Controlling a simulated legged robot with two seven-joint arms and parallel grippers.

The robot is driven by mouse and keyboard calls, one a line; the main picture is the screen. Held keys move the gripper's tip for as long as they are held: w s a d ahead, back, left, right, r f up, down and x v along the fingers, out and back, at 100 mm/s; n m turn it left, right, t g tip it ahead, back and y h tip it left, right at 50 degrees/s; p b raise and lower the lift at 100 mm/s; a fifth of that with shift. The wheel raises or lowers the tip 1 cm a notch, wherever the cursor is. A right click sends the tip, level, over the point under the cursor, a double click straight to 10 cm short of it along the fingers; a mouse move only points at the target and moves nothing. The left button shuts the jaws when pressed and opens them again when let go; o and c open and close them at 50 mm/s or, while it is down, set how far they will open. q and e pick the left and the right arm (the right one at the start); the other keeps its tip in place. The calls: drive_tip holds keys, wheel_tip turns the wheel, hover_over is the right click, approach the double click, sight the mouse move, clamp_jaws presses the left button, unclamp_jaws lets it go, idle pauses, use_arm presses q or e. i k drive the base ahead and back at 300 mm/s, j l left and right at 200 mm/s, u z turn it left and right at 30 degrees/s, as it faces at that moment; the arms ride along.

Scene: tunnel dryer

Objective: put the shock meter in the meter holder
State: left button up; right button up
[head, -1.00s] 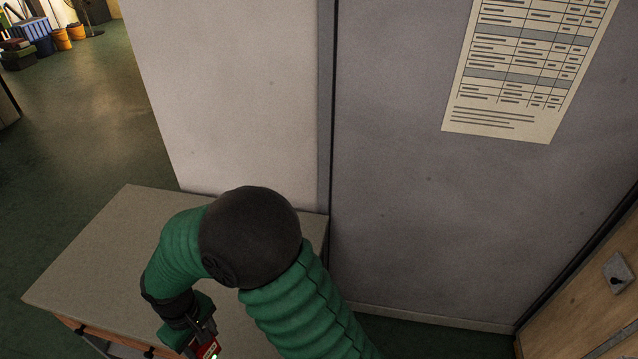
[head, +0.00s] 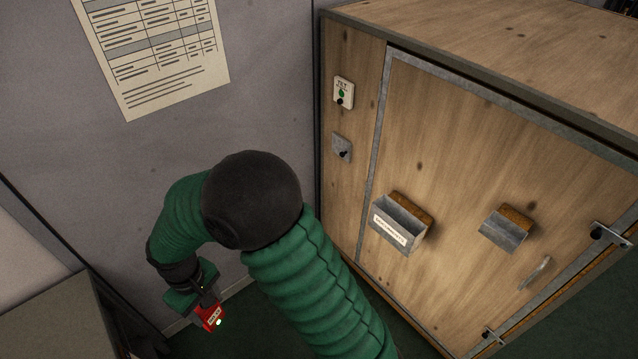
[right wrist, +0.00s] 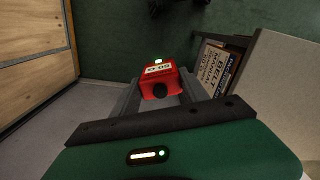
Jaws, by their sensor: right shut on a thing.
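My right gripper (head: 205,302) is shut on a small red device with a pale label and a lit green light, which looks like the shock meter (head: 212,318). It hangs in the air over the floor, left of the wooden cabinet. In the right wrist view the red meter (right wrist: 163,76) sits between the two fingers, with a black knob toward me. Two grey metal pockets are on the cabinet door: one with a white label (head: 402,232), too small to read surely, and a smaller plain one (head: 503,232). Which is the meter holder I cannot tell. Both look empty. My left gripper is out of view.
The wooden cabinet (head: 450,130) has a switch plate (head: 344,93), a grey plate with a black knob (head: 342,148), a handle (head: 535,273) and latches at right. A grey wall with a chart (head: 160,55) stands behind. A table (head: 55,320) is at lower left.

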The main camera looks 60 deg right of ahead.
sight(500, 238)
drive_tip(key=z, duration=0.5)
drive_tip(key=i+l+z, duration=0.1)
drive_tip(key=z, duration=0.4)
drive_tip(key=i+z, duration=0.1)
drive_tip(key=z, duration=0.85)
drive_tip(key=i+z, duration=0.15)
drive_tip(key=z, duration=0.35)
